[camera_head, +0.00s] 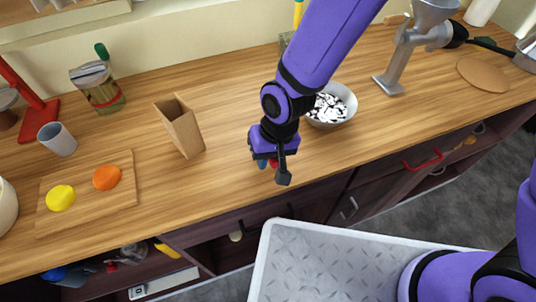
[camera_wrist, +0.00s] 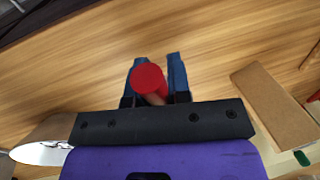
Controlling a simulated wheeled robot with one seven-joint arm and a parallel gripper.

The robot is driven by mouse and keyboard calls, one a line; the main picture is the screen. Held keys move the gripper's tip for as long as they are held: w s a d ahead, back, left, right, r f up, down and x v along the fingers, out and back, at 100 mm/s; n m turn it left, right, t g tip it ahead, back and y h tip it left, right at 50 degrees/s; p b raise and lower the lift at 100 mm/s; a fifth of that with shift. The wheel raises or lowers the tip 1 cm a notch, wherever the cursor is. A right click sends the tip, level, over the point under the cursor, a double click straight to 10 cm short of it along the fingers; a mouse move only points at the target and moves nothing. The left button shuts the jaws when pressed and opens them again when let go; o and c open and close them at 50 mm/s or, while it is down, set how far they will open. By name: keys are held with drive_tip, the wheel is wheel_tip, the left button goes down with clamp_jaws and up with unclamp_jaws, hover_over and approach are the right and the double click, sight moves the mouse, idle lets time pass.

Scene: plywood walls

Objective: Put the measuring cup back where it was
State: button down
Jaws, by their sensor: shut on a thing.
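My gripper (camera_head: 270,166) hangs low over the wooden counter, between the brown box and the white bowl. In the wrist view my gripper (camera_wrist: 157,84) has its blue fingers closed on a small red round-ended thing (camera_wrist: 149,77) with a brownish stem. This is likely the measuring cup, but its cup shape does not show clearly. In the head view the red thing (camera_head: 273,163) is mostly hidden by the fingers. I cannot tell whether it touches the counter.
A brown open box (camera_head: 182,127) stands left of my gripper. A bowl with black-and-white contents (camera_head: 333,104) is behind right. A grey cup (camera_head: 57,139) and a cutting board (camera_head: 120,203) are at left. A metal grinder (camera_head: 403,58) stands at right. Counter in front is clear.

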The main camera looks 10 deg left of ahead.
drive_tip(key=shift+w+a+f, duration=0.1)
drive_tip(key=shift+w, duration=0.55)
drive_tip(key=shift+w+a+f, duration=0.1)
drive_tip(key=shift+w, duration=0.55)
drive_tip(key=shift+w+f, duration=0.15)
drive_tip(key=shift+f, duration=1.55)
drive_tip(key=shift+f, duration=0.15)
drive_tip(key=c, duration=1.1)
unclamp_jaws()
drive_tip(key=shift+o, duration=0.2)
drive_tip(key=v, duration=1.2)
drive_tip(key=shift+a, duration=0.1)
